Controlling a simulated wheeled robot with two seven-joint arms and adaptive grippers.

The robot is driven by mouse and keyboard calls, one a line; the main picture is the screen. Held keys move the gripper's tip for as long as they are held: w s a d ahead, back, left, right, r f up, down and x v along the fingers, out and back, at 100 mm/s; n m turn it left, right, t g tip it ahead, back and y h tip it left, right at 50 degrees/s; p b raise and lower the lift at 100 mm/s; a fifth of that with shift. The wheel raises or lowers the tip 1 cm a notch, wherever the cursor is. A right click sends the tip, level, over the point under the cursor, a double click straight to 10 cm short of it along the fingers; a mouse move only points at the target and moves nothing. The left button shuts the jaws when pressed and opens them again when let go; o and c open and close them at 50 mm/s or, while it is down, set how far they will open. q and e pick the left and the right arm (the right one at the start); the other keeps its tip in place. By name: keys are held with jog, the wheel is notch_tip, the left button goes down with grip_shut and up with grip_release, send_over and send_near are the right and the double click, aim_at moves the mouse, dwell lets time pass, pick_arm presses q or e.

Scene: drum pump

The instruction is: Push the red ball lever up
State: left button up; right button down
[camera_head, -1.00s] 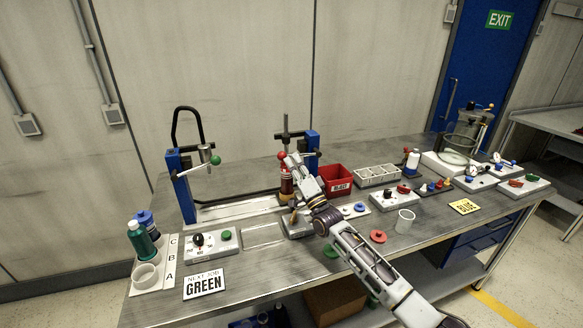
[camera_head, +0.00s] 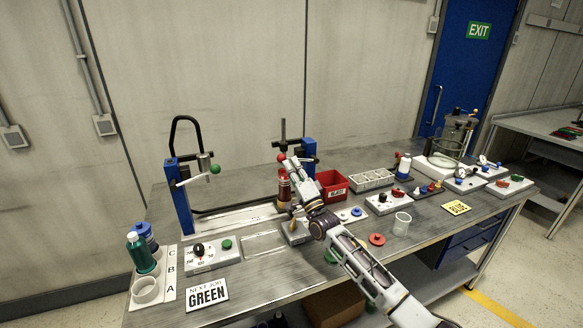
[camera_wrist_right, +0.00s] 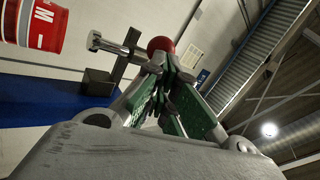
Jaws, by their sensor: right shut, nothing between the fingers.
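The red ball (camera_head: 281,157) is the lever's end knob, beside the blue post of the right-hand press (camera_head: 309,150). In the right wrist view the red ball (camera_wrist_right: 160,45) shows just beyond my fingertips. My right gripper (camera_head: 289,163) is shut and empty, its tips close at the ball; it also shows in the wrist view (camera_wrist_right: 168,68). I cannot tell for sure whether the tips touch the ball. The lever's rod is mostly hidden behind the gripper. My left gripper is in no view.
A red bottle (camera_head: 284,187) stands just below my right gripper. A red reject bin (camera_head: 332,185) is close on the right. The left press has a green ball lever (camera_head: 214,169). Switch boxes and a clear cup (camera_head: 402,223) line the bench.

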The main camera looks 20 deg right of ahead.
jog(key=v, duration=1.2)
dwell(0.6)
dwell(0.6)
